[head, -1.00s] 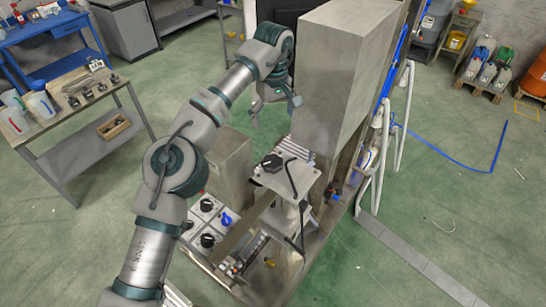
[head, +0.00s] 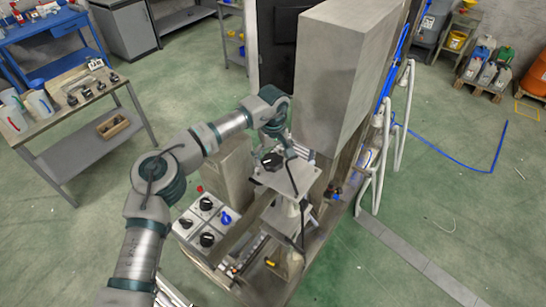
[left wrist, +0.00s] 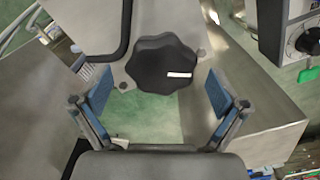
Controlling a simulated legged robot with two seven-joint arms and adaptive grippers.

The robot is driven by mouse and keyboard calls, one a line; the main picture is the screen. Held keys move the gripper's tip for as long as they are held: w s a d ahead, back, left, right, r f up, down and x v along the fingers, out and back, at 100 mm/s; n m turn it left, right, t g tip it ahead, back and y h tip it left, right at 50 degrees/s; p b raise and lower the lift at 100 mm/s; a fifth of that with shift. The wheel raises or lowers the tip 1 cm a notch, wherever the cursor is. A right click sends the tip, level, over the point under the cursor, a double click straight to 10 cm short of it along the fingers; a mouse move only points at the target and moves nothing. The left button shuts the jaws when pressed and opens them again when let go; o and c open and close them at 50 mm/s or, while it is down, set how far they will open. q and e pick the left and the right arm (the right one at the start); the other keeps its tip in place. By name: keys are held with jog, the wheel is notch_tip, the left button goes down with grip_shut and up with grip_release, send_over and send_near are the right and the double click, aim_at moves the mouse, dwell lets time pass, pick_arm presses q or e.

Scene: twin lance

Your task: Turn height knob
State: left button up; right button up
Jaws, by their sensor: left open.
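The height knob, a black lobed knob (head: 271,161) with a white mark, sits on a light metal plate (head: 296,178) at the top of a stand. In the left wrist view the knob (left wrist: 165,63) is large and near, ahead of my left gripper (left wrist: 158,90). The gripper is open, with a blue-padded finger to each side of the knob and clear gaps between. The fingers do not touch the knob. In the head view my left arm reaches in from the left and its hand is just above the plate, its fingers hard to make out. My right gripper is not in view.
A tall grey cabinet (head: 335,70) stands right behind the plate. A black cable (head: 298,205) hangs at the plate. A panel with several black knobs and a blue one (head: 226,218) lies lower left. A workbench (head: 75,150) stands farther left. Open green floor lies at the right.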

pick_arm(q)
jog(key=shift+f, duration=0.4)
jog(key=c, duration=1.2)
jog(key=shift+o, duration=0.2)
jog(key=shift+n, duration=0.3)
